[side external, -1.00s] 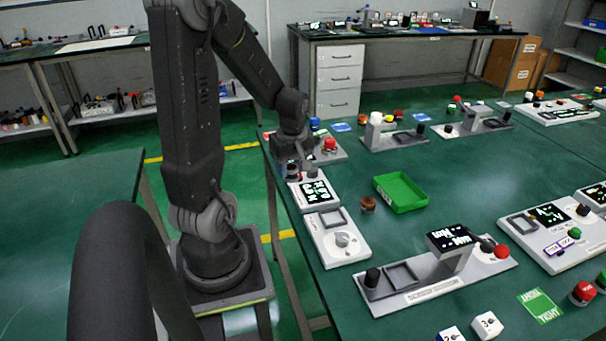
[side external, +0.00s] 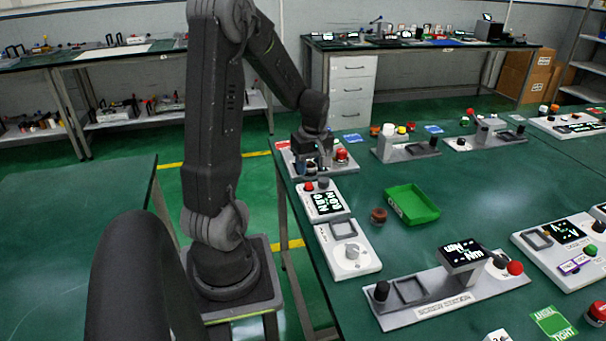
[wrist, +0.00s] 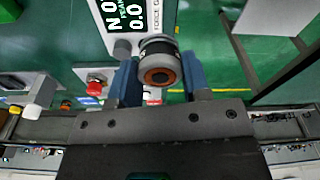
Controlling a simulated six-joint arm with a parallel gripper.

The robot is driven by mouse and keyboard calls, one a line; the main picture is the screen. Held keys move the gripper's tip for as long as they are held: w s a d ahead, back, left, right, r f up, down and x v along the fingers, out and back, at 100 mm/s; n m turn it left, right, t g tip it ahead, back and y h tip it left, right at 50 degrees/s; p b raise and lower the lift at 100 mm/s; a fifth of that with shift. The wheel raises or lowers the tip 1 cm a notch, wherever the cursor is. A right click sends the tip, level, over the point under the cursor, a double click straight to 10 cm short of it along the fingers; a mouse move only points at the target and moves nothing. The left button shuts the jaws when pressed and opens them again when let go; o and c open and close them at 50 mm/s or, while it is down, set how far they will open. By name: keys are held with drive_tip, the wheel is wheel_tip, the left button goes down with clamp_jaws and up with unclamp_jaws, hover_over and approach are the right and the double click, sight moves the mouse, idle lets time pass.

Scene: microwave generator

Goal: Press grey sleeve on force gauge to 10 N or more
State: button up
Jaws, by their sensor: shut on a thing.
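My gripper (side external: 320,163) is at the far left end of the green bench. In the wrist view my gripper (wrist: 160,66) has its two blue fingers on either side of a round dark piece with a grey band and a copper-brown centre, apparently the grey sleeve (wrist: 160,69). The force gauge (wrist: 128,18) lies just beyond the sleeve, its white-on-black display showing zeros, seemingly 0.0. The gauge (side external: 327,202) is also in the side view, nearer the camera than my gripper. Whether the sleeve touches anything below is not clear.
A red button (side external: 341,155) is close right of my gripper, and another red button (wrist: 95,87) shows in the wrist view. A white dial unit (side external: 351,252) adjoins the gauge.

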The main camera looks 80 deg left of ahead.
hover_over(323, 179)
drive_tip(key=f, duration=0.2)
drive_tip(key=shift+w+d+f, duration=0.1)
drive_tip(key=shift+f, duration=2.6)
drive_tip(key=shift+f, duration=0.85)
idle(0.9)
wheel_tip(323, 179, up, 7)
idle(1.1)
idle(0.3)
